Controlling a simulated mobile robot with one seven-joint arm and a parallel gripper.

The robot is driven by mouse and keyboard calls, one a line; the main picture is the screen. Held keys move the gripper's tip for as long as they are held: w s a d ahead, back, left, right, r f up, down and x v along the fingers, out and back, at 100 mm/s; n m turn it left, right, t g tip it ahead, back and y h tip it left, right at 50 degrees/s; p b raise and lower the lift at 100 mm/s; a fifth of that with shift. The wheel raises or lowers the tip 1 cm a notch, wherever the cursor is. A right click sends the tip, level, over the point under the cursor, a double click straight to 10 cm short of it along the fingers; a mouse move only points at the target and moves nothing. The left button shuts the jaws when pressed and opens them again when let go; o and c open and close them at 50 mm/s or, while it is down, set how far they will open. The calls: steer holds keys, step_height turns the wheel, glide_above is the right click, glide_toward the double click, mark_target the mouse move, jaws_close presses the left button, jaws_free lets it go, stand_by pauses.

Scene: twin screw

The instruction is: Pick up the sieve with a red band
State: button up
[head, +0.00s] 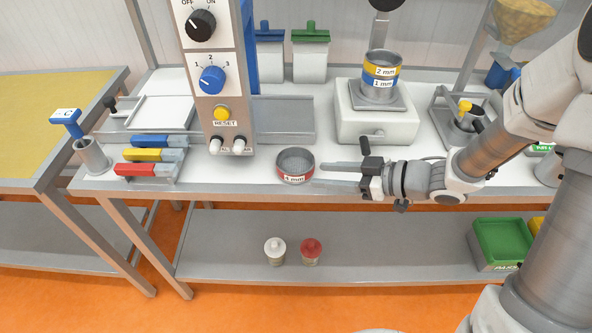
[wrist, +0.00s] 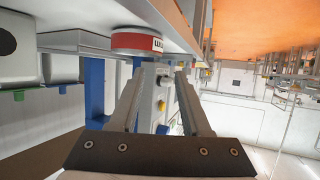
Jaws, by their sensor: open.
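The sieve with a red band (head: 295,166) is a low round grey pan with a label that seems to read 4 mm. It stands on the white bench near its front edge. In the wrist view the red-banded sieve (wrist: 137,42) shows beyond the fingers, up and to the left of the gap between them. My gripper (head: 316,174) is open and empty, pointing left, with its fingertips close to the right side of the sieve. The wrist view shows both fingers (wrist: 160,72) apart with nothing between them. I cannot tell whether a fingertip touches the sieve.
A control panel (head: 212,80) stands behind and left of the sieve. Red, yellow and blue-handled items (head: 150,155) lie to the left.

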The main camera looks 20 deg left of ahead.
glide_toward(280, 172)
steer(key=shift+b+x, duration=0.35)
steer(key=shift+x, duration=0.75)
steer(key=shift+b+x, duration=0.6)
steer(key=shift+x, duration=2.05)
jaws_close()
